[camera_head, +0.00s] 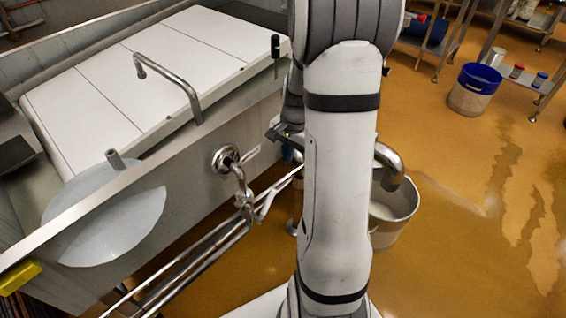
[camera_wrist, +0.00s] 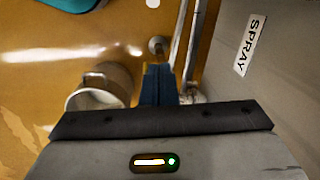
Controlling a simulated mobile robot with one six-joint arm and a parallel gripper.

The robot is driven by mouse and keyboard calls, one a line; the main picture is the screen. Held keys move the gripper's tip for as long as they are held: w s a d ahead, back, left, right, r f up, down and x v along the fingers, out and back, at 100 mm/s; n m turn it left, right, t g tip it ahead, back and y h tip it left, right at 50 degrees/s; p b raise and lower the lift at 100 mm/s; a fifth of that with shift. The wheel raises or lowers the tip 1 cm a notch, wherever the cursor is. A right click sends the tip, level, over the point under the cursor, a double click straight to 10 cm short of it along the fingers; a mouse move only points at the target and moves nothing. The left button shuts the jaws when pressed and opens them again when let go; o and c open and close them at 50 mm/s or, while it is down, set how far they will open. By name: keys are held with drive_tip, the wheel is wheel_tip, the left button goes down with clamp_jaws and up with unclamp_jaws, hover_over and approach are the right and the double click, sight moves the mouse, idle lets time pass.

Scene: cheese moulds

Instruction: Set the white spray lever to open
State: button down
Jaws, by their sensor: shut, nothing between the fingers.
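A white lever (camera_head: 268,203) appears on the pipework below the round wall fitting (camera_head: 226,158), at the side of the steel vat; its exact setting is unclear. A white label reading SPRAY (camera_wrist: 250,45) is on the grey vat wall in the wrist view. My gripper (camera_wrist: 158,72) is shut and empty, its blue fingers pressed together and pointing down beside the pipes. In the head view my gripper is mostly hidden behind my arm; a bit of blue (camera_head: 288,153) shows. The lever cannot be made out clearly in the wrist view.
A steel bucket (camera_head: 395,210) holding white liquid stands on the floor right of my arm, under a bent pipe (camera_head: 388,160). Long pipes (camera_head: 205,255) run low along the vat. A blue-rimmed bucket (camera_head: 474,88) stands far right. The wet ochre floor (camera_head: 450,150) between is open.

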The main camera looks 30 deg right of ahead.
wheel_tip(320, 180, down, 9)
drive_tip(key=a+b, duration=0.1)
drive_tip(key=b, duration=0.2)
drive_tip(key=a, duration=0.1)
drive_tip(key=s+a+r, duration=0.1)
drive_tip(key=a, duration=0.1)
drive_tip(key=shift+s+a+r+b, duration=0.1)
drive_tip(key=shift+s+r+b, duration=0.25)
drive_tip(key=shift+r+b, duration=0.05)
drive_tip(key=shift+s+a+r+p, duration=0.25)
drive_tip(key=shift+a+r+p, duration=0.25)
drive_tip(key=shift+a+p, duration=0.2)
